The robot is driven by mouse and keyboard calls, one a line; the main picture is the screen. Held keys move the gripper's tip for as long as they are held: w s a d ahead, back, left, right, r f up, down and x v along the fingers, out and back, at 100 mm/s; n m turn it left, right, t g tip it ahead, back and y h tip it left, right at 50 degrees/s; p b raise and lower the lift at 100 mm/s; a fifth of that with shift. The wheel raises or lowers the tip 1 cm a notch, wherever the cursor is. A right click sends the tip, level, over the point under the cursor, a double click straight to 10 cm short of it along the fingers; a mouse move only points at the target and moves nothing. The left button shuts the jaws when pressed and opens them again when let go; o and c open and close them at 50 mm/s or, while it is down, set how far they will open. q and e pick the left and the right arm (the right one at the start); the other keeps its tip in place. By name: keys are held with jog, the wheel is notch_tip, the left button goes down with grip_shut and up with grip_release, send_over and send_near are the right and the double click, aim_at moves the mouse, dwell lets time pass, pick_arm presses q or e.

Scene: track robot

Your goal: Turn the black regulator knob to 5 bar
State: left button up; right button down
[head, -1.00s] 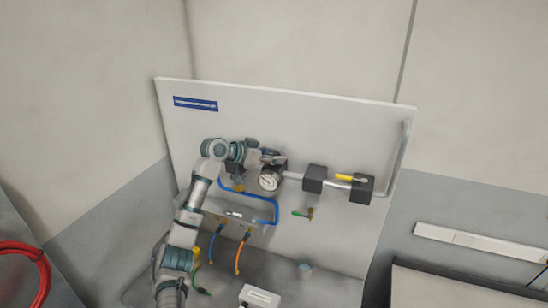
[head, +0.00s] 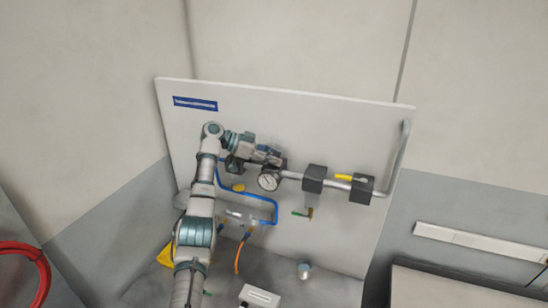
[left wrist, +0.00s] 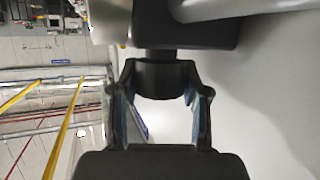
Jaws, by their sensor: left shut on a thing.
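My left gripper (head: 272,156) is at the pipework on the white panel, just above the round white pressure gauge (head: 268,181). In the left wrist view my left gripper (left wrist: 160,92) has its two fingers on either side of the black regulator knob (left wrist: 164,76), shut on it. The knob joins a dark block (left wrist: 185,38) by a short neck. In the head view the gripper and wrist hide the knob. The gauge's needle and numbers are too small to read. My right gripper is not in view.
To the right on the white panel (head: 345,125) are a black block (head: 314,178) and a yellow-handled valve (head: 344,177) on a grey pipe. A blue hose (head: 265,221) loops below the gauge. A white box (head: 260,297) stands below. The upper panel is clear.

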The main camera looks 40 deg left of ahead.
pick_arm(q)
jog(key=shift+f, duration=0.1)
dwell(0.3)
jog(key=o, duration=1.1)
jog(key=shift+o, duration=0.3)
jog(key=shift+w+a, duration=0.15)
jog(key=shift+a, duration=0.1)
jog(key=shift+d, duration=0.2)
jog(key=shift+n+y, duration=0.3)
